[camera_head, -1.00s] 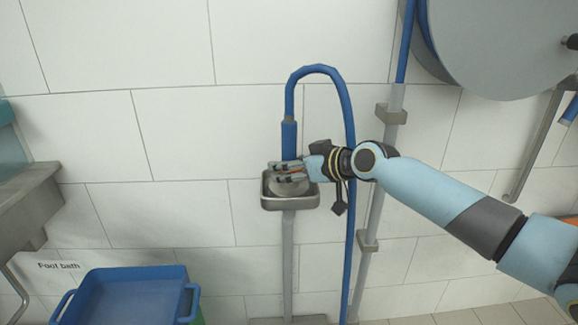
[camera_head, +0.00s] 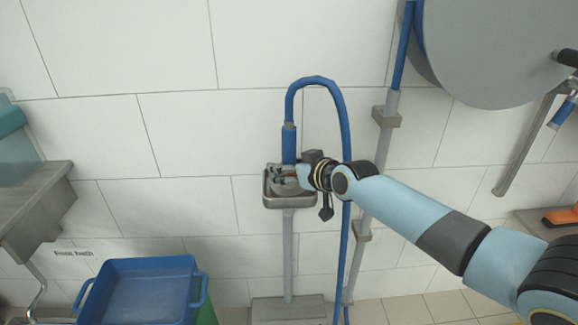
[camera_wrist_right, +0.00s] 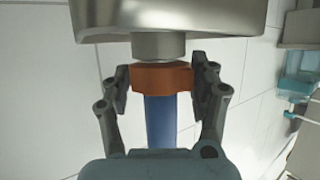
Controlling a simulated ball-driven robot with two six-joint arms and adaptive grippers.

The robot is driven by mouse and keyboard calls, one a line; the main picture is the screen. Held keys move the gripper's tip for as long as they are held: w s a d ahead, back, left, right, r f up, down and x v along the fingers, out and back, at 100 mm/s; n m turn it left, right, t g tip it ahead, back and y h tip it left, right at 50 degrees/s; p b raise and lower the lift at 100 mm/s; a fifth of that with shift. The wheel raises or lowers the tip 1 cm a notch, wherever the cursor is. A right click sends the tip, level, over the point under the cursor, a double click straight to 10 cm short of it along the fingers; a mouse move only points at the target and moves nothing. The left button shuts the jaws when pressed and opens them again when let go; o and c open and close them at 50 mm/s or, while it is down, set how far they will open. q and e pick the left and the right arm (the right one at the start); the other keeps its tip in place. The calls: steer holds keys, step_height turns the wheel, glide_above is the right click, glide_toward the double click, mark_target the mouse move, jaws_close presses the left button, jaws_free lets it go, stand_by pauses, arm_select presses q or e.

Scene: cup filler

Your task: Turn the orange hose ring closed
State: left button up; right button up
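The orange hose ring (camera_wrist_right: 162,77) sits between a grey metal fitting (camera_wrist_right: 158,46) and the blue hose end (camera_wrist_right: 160,122) in the right wrist view. My right gripper (camera_wrist_right: 162,90) has one finger on each side of the ring, with both pads against it as far as I can see. The gripper hides the ring there. My left gripper is in neither view.
The blue hose (camera_head: 343,115) loops above the basin and hangs close behind my right wrist. A grey pipe (camera_head: 374,180) stands to the right. A large grey reel (camera_head: 490,50) is at upper right. A blue tub (camera_head: 148,268) stands at lower left.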

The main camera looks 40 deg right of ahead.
steer(key=shift+o, duration=0.9)
steer(key=v, duration=1.2)
steer(key=b+x, duration=0.6)
steer(key=x, duration=0.6)
